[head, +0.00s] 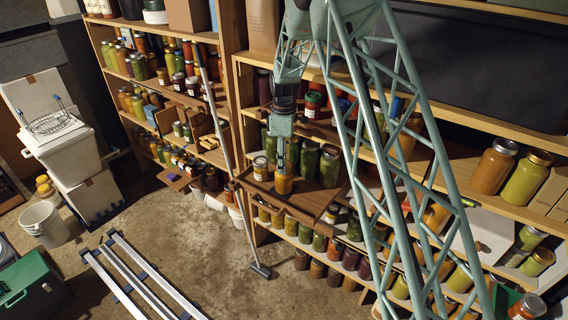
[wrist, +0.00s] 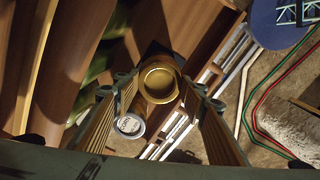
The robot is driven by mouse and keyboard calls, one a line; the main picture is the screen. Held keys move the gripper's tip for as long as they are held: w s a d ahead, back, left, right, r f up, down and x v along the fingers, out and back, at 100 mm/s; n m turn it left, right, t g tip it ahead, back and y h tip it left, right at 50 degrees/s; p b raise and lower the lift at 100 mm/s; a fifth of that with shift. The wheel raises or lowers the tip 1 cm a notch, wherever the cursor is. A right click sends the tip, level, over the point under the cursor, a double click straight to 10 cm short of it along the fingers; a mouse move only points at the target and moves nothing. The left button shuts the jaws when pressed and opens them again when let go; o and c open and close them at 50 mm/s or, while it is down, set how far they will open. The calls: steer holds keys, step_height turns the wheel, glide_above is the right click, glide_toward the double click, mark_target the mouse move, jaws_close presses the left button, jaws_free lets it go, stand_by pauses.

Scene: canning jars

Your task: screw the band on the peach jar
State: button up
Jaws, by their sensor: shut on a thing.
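The peach jar (head: 284,184), with orange contents, stands upright on a wooden pull-out shelf (head: 312,206) in the head view. My gripper (head: 282,164) points straight down at the top of this jar. In the wrist view the round gold band (wrist: 159,80) sits between the two fingertips of my gripper (wrist: 160,88), which are shut on it. In the head view the fingers hide the jar's mouth, so I cannot tell how far the band is seated.
A jar with a pale label (head: 260,168) stands close left of the peach jar. Green jars (head: 330,166) stand close behind and right. Full shelves surround the spot. A long-handled tool (head: 260,270) leans in front. The floor (head: 190,235) is partly clear.

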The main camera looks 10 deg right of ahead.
stand_by(0.4)
steer(key=shift+m+b, duration=0.6)
steer(key=shift+m, duration=1.6)
steer(key=shift+m, duration=0.3)
steer(key=shift+m+b, duration=0.35)
steer(key=shift+m, duration=1.65)
steer(key=shift+m, duration=0.3)
steer(key=shift+m+b, duration=0.6)
steer(key=shift+m, duration=1.4)
steer(key=shift+m, duration=0.3)
